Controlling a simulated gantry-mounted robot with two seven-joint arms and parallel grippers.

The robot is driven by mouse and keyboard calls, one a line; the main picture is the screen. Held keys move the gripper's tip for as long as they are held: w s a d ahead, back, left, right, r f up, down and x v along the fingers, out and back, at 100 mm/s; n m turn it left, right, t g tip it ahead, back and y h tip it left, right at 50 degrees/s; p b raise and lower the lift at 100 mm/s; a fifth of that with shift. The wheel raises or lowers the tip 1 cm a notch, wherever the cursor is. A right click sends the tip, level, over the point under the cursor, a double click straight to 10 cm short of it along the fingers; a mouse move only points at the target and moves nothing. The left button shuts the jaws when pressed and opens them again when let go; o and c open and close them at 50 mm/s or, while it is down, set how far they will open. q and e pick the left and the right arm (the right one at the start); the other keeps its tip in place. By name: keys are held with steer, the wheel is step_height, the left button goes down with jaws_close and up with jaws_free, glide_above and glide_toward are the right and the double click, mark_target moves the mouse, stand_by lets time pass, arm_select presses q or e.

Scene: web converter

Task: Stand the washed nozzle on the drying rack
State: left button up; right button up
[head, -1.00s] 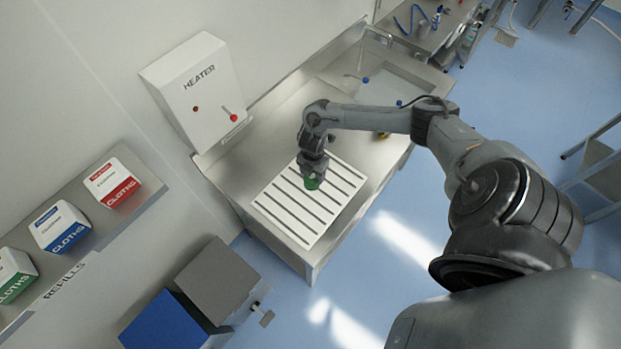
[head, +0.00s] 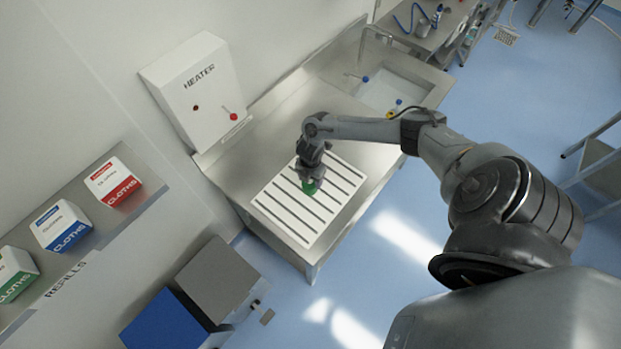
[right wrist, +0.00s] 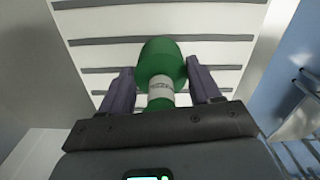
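The green nozzle (right wrist: 162,62), with a white labelled band on its neck, sits between the two fingers of my right gripper (right wrist: 160,80) in the right wrist view. Both fingers lie against the sides of its wide part, and the neck is close to the palm. In the head view the nozzle (head: 309,187) is below my right gripper (head: 310,176), over the middle of the white slatted drying rack (head: 283,222). I cannot tell whether the nozzle touches the rack. My left gripper is not in view.
The rack lies on a steel counter (head: 262,150) with a sink basin (head: 388,92) at its far end. A white heater box (head: 196,80) hangs on the wall behind. Cloth boxes (head: 60,225) stand on a shelf at left. The rest of the rack looks clear.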

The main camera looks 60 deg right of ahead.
steer(key=o, duration=0.4)
steer(key=shift+o, duration=0.2)
